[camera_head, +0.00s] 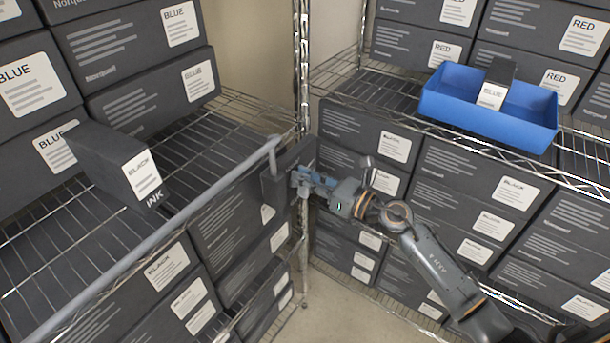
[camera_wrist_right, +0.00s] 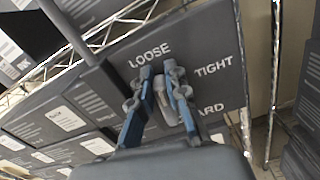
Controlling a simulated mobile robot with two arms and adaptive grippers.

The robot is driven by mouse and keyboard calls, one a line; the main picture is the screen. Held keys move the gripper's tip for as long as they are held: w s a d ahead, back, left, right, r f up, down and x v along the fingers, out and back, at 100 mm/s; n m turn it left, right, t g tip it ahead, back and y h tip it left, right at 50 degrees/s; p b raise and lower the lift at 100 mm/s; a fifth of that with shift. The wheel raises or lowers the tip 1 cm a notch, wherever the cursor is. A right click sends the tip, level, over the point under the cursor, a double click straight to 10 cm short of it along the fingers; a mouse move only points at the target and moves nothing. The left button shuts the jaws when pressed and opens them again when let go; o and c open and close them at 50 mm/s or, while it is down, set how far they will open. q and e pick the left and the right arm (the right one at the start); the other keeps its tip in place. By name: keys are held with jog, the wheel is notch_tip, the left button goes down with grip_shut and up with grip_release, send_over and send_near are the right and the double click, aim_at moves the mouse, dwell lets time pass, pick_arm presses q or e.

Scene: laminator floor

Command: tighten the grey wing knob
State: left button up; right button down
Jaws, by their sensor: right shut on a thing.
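The grey wing knob (camera_wrist_right: 163,100) sits on a dark plate (camera_wrist_right: 215,95) lettered LOOSE, TIGHT and a partly covered word ending in ARD, in the right wrist view. My right gripper (camera_wrist_right: 160,80), with blue fingers, is shut on the knob, one finger on each side. The fingers cover part of the knob, and its exact angle is hard to tell. In the head view, my right gripper (camera_head: 303,178) is at the dark plate (camera_head: 279,178) by the end of the grey rail (camera_head: 180,213). The knob itself is hidden there. My left gripper is not in view.
Wire shelves with dark boxes stand left and right. A BLACK INK box (camera_head: 105,160) lies on the left shelf beyond the rail. A blue bin (camera_head: 480,123) with a BLUE box (camera_head: 496,85) stands on the right shelf. A chrome post (camera_head: 301,70) rises beside the plate.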

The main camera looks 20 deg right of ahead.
jog(key=m, duration=0.1)
jog(key=m+p, duration=0.1)
jog(key=shift+w+d+m, duration=0.2)
jog(key=shift+d+m, duration=0.1)
jog(key=shift+m, duration=0.1)
jog(key=shift+w+d+f+m+p, duration=0.25)
jog(key=shift+f+m+p, duration=0.2)
jog(key=shift+m, duration=1.8)
jog(key=shift+w+d+f+m+p, duration=0.15)
jog(key=shift+f+m+p, duration=0.35)
jog(key=shift+m, duration=1.7)
jog(key=shift+w+d+f+m+p, duration=0.25)
jog(key=shift+m+p, duration=0.35)
jog(key=shift+m, duration=1.65)
jog(key=shift+s+f, duration=0.1)
jog(key=shift+f, duration=0.05)
jog(key=c, duration=1.3)
grip_release()
jog(key=shift+s, duration=0.1)
